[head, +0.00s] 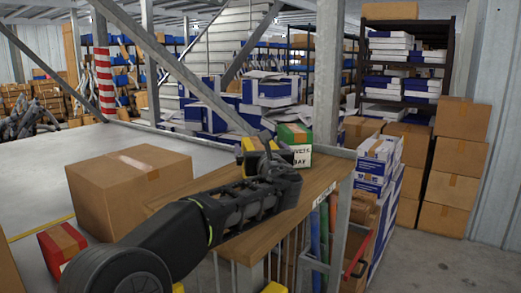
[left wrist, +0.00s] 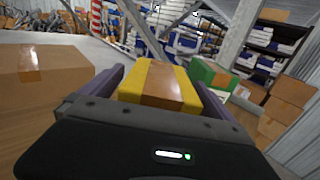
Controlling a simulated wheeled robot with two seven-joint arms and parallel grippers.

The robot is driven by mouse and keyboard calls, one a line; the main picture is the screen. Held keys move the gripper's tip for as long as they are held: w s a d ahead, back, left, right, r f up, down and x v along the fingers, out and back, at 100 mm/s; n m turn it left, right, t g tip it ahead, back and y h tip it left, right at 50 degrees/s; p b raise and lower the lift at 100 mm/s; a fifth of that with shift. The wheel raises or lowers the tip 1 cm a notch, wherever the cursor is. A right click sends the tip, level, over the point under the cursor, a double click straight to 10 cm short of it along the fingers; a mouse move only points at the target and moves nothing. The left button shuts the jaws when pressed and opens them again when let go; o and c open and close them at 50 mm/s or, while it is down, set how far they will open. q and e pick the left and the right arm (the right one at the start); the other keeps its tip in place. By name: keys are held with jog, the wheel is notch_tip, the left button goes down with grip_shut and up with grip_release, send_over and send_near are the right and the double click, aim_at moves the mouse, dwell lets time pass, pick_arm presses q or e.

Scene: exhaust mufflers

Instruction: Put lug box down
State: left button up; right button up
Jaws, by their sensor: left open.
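A small yellow box with brown tape (head: 253,145), likely the lug box, sits at the far end of the wooden bench top (head: 322,178). My left gripper (head: 268,165) is around it and partly hides it. In the left wrist view the yellow box (left wrist: 158,82) lies between the two spread fingers of my left gripper (left wrist: 160,88). The box seems to rest on the bench, but its underside is hidden. A green box with brown tape and a white label (head: 293,135) stands just beyond it, to the right. My right gripper is not in view.
A large cardboard box (head: 130,180) stands left of my left arm. A red taped box (head: 62,246) is lower left. A metal post (head: 327,75) rises behind the bench. Blue-and-white cartons (head: 378,160) and stacked brown boxes (head: 458,155) stand to the right.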

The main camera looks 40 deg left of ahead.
pick_arm(q)
jog(key=b+v, duration=0.3)
jog(key=v, duration=0.9)
jog(key=shift+r, duration=0.1)
dwell(0.7)
